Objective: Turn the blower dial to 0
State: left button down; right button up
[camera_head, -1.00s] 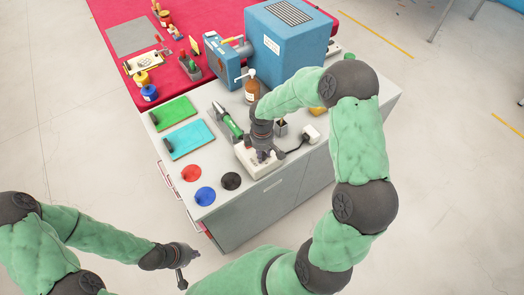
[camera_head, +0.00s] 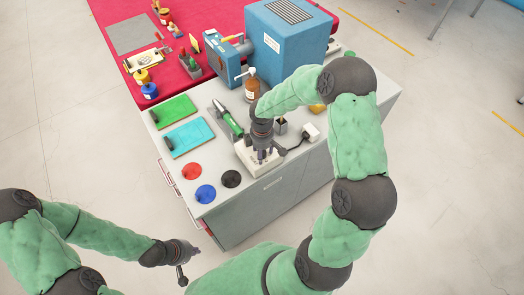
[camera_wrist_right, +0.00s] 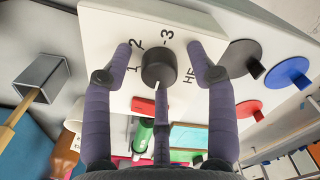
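The blower control is a white box (camera_head: 244,160) on the grey cabinet top, mostly under my right gripper in the head view. In the right wrist view its white face (camera_wrist_right: 112,22) carries a round black dial (camera_wrist_right: 158,66) with printed marks including 2 and 3. A red part (camera_wrist_right: 143,106) shows at the box's lower edge. My right gripper (camera_wrist_right: 160,72) is open, with fingers on both sides of the dial and visible gaps to it; a further finger shows below.
A green-and-grey tool (camera_head: 229,120) lies left of the box, with a brown pump bottle (camera_head: 251,88) behind. Red, blue and black discs (camera_head: 205,194) lie at the front left. A white plug block (camera_head: 309,132) and dark cable are at the right.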

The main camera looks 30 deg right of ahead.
jog(key=shift+r, duration=0.15)
notch_tip(320, 180, up, 12)
dwell(0.6)
dwell(0.5)
